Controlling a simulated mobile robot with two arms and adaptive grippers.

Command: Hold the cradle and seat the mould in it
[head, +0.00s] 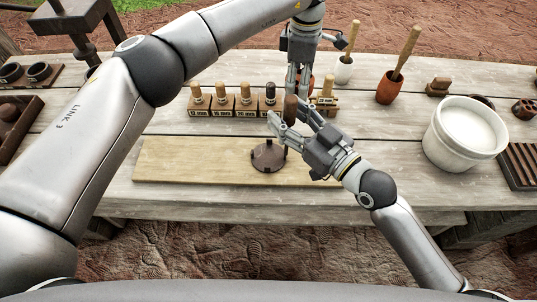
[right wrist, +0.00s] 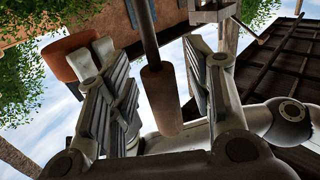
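The cradle (head: 267,157), which I take to be the dark brown round piece with small lugs, sits on the pale board. A brown handle (head: 290,108) stands beside it; in the right wrist view this handle (right wrist: 162,100) is on a dark rod. My right gripper (head: 295,124) has its fingers apart on either side of the handle, with gaps visible. My left gripper (head: 297,94) points down just behind the handle; its grip is unclear. Labelled wooden blocks with knobs (head: 221,105), perhaps moulds, stand in a row behind the board; another (head: 326,98) stands at right. Which is the mould is unclear.
The pale board (head: 195,160) has clear room at left. A large white tub (head: 465,133) stands at right. Behind are a terracotta pot (head: 389,88) and a white pot (head: 344,70) with wooden-handled tools. A slatted rack (head: 518,165) lies at far right.

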